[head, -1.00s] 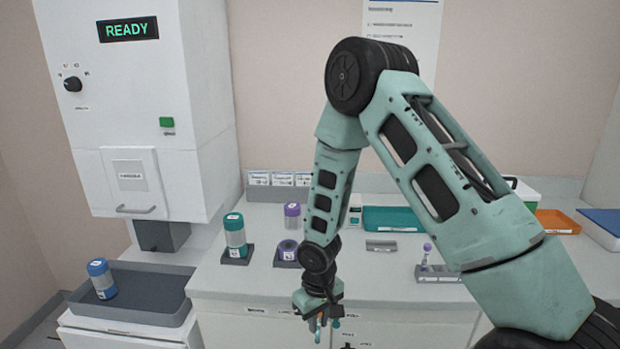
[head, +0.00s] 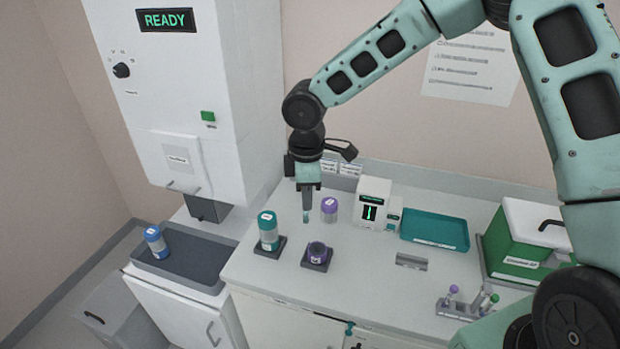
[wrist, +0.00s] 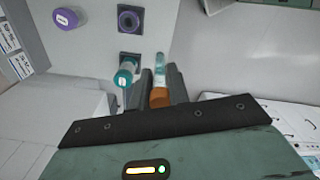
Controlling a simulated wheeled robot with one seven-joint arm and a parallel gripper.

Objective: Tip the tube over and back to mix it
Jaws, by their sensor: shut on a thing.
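My gripper (head: 307,204) points down over the back of the bench, left of the small white device. In the wrist view its two dark fingers (wrist: 160,86) are shut on a slim tube (wrist: 160,66). The tube has a pale teal end away from the palm and an orange part near the palm. It lies in line with the fingers. In the head view only its small teal tip (head: 306,218) shows below the fingers; the rest is hidden. I cannot tell whether the orange is liquid or a cap.
A teal-capped jar (head: 268,232), a purple-capped jar (head: 329,209) and a dark holder with a purple ring (head: 317,254) stand near. The small white device (head: 373,204), a teal tray (head: 435,231) and a tube rack (head: 462,308) are right. The READY machine (head: 165,90) is left.

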